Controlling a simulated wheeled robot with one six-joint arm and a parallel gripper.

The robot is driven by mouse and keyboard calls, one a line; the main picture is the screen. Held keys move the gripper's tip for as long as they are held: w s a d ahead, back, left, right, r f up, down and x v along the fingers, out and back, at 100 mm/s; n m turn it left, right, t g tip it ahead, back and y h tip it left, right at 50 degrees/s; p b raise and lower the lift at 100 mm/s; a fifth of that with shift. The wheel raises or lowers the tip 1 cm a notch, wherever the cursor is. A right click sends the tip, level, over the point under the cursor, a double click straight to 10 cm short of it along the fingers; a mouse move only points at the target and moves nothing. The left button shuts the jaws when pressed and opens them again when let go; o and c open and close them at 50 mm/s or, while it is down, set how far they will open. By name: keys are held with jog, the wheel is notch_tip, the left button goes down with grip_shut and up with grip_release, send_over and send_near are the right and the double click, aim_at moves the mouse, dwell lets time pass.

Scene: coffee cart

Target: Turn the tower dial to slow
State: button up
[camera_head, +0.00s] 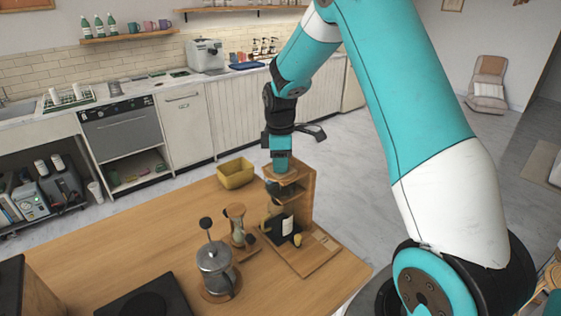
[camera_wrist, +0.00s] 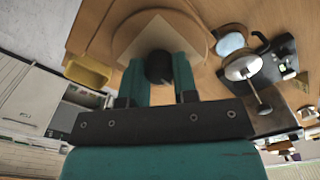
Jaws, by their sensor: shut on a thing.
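The wooden tower (camera_head: 306,195) stands on the table in the head view, with round shelves and a dark vessel (camera_head: 284,224) low down. My gripper (camera_head: 281,168) points straight down at its top. In the wrist view, a dark round knob (camera_wrist: 160,67), apparently the tower dial, sits between the two teal fingers of my gripper (camera_wrist: 161,78), which are shut on it. Behind it are a round wooden top (camera_wrist: 199,36) and a pale square patch (camera_wrist: 150,35). I cannot read any dial marking or its setting.
A glass-and-metal press (camera_head: 215,268) and an hourglass-shaped glass (camera_head: 237,226) stand left of the tower. A yellow bin (camera_head: 236,174) sits behind them. A black flat device (camera_head: 147,298) is at the front. The table's left part (camera_head: 110,245) is clear.

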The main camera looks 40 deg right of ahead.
jog(key=m, duration=0.5)
jog(key=shift+b, duration=0.4)
jog(key=m, duration=0.6)
jog(key=shift+d+b, duration=0.1)
jog(key=shift+b, duration=0.2)
jog(key=shift+w+r+m, duration=0.1)
jog(key=shift+m, duration=0.2)
jog(key=o, duration=0.9)
jog(key=shift+o, duration=0.2)
notch_tip(320, 180, up, 17)
jog(key=b, duration=0.3)
jog(key=shift+r, duration=0.2)
jog(key=shift+b, duration=0.3)
